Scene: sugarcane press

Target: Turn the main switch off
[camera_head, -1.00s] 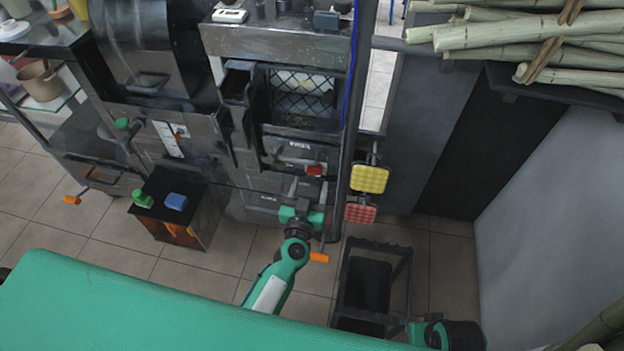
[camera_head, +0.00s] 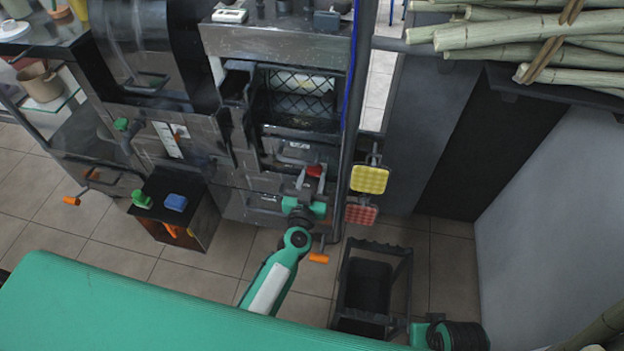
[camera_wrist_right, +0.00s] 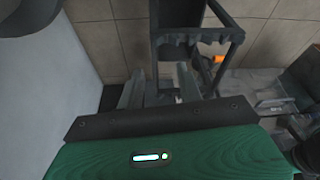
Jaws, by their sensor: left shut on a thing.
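The main switch (camera_head: 315,171) is a small red handle on the front of the dark metal press, below the mesh-covered opening. My left gripper (camera_head: 307,183) reaches up to it from below and is shut on it. The fingers partly cover the switch, so its exact angle is hard to read. My right gripper is low at the right, beside the black bin. In the right wrist view its two grey fingers (camera_wrist_right: 158,88) stand apart with nothing between them.
An orange-handled crank (camera_head: 318,258) hangs just right of my left arm. Yellow (camera_head: 369,179) and red (camera_head: 361,214) sponges hang right of the switch. A black bin (camera_head: 368,287) stands on the floor. A dark box (camera_head: 190,212) carries green and blue items.

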